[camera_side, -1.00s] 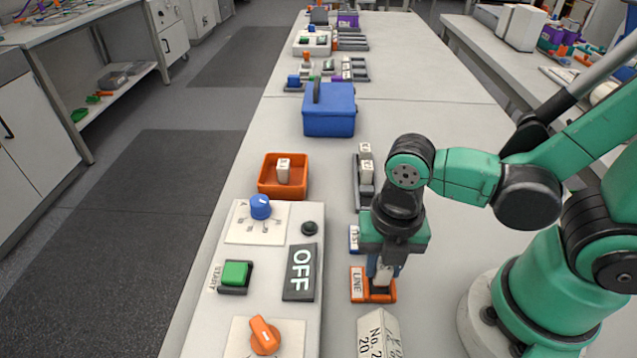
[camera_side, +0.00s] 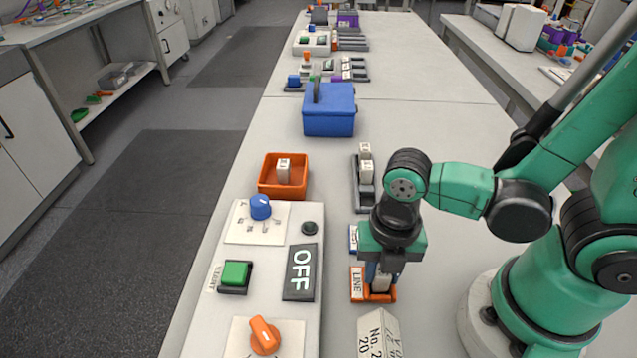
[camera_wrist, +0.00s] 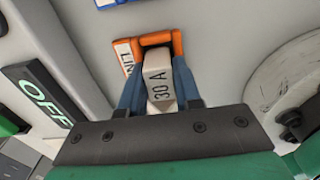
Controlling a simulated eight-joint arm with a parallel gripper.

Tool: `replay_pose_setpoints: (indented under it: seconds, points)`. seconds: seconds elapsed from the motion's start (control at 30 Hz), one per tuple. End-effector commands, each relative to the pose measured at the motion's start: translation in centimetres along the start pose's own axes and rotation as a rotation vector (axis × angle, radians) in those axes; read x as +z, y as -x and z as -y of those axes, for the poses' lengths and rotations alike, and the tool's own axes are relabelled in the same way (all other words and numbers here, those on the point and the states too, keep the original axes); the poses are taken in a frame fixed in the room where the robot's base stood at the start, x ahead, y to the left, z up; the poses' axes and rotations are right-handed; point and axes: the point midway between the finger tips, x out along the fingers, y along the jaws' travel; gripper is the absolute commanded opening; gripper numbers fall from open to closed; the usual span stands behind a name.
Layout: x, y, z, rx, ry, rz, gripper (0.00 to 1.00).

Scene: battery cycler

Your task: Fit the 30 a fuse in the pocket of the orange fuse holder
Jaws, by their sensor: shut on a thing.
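The white fuse marked 30 A (camera_wrist: 160,85) is between the blue fingers of my gripper (camera_wrist: 158,92), which is shut on it. In the side view my gripper (camera_side: 379,280) points down over the orange fuse holder (camera_side: 388,297), and the fuse (camera_side: 381,283) shows low between the fingers. The holder has a LINE label on its left. In the wrist view the far end of the fuse lies within the orange frame of the holder (camera_wrist: 156,40). How deep it sits in the pocket is hidden by the fingers.
A panel with an OFF display (camera_side: 300,272), green button (camera_side: 235,273) and knobs lies left. A blue-edged holder (camera_side: 353,238) is just behind. Further back are a dark rack (camera_side: 364,197) with white fuses, an orange bin (camera_side: 283,190) and a blue box (camera_side: 329,112). A white sign (camera_side: 379,335) stands in front.

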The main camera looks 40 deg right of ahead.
Motion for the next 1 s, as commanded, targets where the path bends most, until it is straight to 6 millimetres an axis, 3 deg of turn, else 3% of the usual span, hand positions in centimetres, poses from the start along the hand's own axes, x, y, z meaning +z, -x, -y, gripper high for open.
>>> replay_pose_setpoints:
  seconds: [0.07,0.1,0.2,0.67,1.0]
  points:
    - [0.0,-0.1,0.0,0.000,0.000,0.000,0.00]
    - [0.0,-0.1,0.0,0.000,0.000,0.000,0.40]
    - [0.0,-0.1,0.0,0.000,0.000,0.000,0.65]
    - [0.0,0.3,0.0,0.000,0.000,0.000,0.65]
    - [0.0,2.7,0.1,0.000,0.000,0.000,0.65]
